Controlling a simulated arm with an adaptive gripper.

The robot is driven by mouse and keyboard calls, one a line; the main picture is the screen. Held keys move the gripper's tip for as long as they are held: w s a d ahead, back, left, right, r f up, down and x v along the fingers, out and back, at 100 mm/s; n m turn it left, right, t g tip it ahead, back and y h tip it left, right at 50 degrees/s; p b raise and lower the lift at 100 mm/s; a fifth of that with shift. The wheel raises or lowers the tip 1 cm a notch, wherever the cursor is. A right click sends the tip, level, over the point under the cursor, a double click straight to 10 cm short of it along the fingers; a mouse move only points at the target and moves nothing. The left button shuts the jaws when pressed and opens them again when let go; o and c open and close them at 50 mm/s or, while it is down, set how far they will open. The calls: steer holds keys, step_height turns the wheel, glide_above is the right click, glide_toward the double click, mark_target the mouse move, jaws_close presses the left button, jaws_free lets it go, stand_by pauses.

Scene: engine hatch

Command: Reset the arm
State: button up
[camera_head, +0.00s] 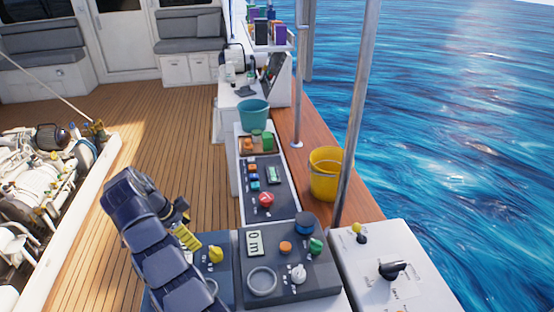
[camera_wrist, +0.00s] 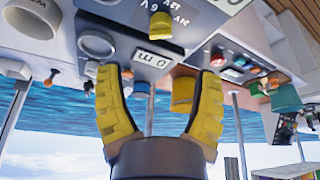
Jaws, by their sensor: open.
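My gripper (camera_head: 188,238) is in the head view, left of the grey control panel (camera_head: 310,277), with my dark blue arm partly in front of it. It also shows in the wrist view (camera_wrist: 160,73), where its two yellow fingers stand wide apart with nothing between them. The yellow knob (camera_head: 215,254) on the left panel is close to the right of the fingers in the head view. The wrist view is upside down, and a yellow knob (camera_wrist: 160,26) shows there beyond the fingertips. Whether the fingers touch any panel cannot be told.
A yellow bucket (camera_head: 325,174) and a teal bucket (camera_head: 254,114) stand along the console. A metal pole (camera_head: 355,110) rises beside the yellow bucket. The open engine hatch (camera_head: 45,190) with machinery lies at the left. The wooden deck (camera_head: 160,130) between is clear.

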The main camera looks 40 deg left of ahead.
steer(key=shift+w, duration=0.1)
steer(key=w+d+r, duration=0.7)
steer(key=w+d, duration=0.1)
steer(key=w, duration=0.1)
steer(key=w+d+r+n+g, duration=0.1)
steer(key=w+d+r, duration=0.15)
steer(key=d, duration=0.65)
steer(key=w+d+r+n+g+h, duration=0.1)
steer(key=d+r, duration=0.3)
steer(key=d, duration=0.4)
steer(key=w+d+r+g, duration=0.1)
steer(key=d+r, duration=0.3)
steer(key=d, duration=0.5)
steer(key=s+d+n+g+y, duration=0.1)
steer(key=s+d+n+g, duration=0.15)
steer(key=s+d, duration=1.45)
steer(key=s+d+f+y, duration=0.1)
steer(key=s+d+f, duration=0.2)
steer(key=s, duration=0.6)
steer(key=shift+s+d+y, duration=0.2)
steer(key=shift+s+y, duration=0.05)
steer(key=shift+y, duration=0.15)
steer(key=shift+g, duration=0.25)
